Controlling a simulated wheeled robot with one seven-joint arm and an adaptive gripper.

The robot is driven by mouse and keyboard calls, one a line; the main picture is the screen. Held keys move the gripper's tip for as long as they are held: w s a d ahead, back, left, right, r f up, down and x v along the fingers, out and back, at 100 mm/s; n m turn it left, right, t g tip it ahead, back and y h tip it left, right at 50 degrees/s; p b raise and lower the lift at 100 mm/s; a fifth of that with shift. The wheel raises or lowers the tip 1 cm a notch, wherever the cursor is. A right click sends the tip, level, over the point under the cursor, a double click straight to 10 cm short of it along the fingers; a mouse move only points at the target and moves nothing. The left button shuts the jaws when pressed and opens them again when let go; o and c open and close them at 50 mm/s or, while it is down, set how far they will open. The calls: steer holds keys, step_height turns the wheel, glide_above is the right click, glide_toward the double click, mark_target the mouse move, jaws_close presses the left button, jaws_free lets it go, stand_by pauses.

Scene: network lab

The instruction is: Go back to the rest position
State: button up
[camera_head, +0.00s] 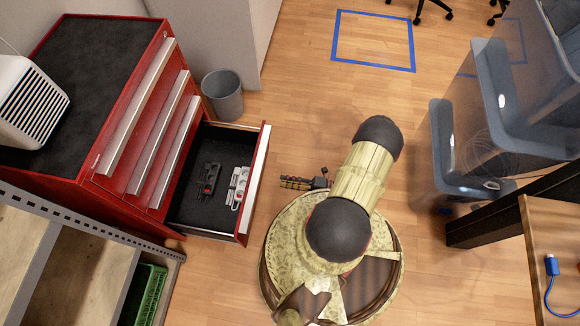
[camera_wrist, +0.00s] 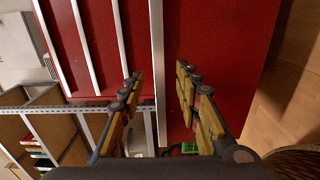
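My gripper (camera_head: 305,182) is small in the head view, beside the front of an open drawer (camera_head: 216,226) and apart from it as far as I can see. In the wrist view my gripper (camera_wrist: 161,75) has its two fingers spread, with nothing between them. The fingers face the red tool cabinet (camera_wrist: 215,40). My arm folds over my round base. The open drawer is the lowest one of the red cabinet (camera_head: 102,190).
A dark tool (camera_head: 209,180) and a pale item (camera_head: 238,186) lie in the open drawer. A grey bin (camera_head: 223,97) stands behind it. Clear plastic bins (camera_head: 452,150) and a wooden table (camera_head: 552,225) are at the right.

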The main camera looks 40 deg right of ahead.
steer(key=shift+s+d, duration=0.4)
steer(key=shift+s, duration=0.1)
stand_by(0.3)
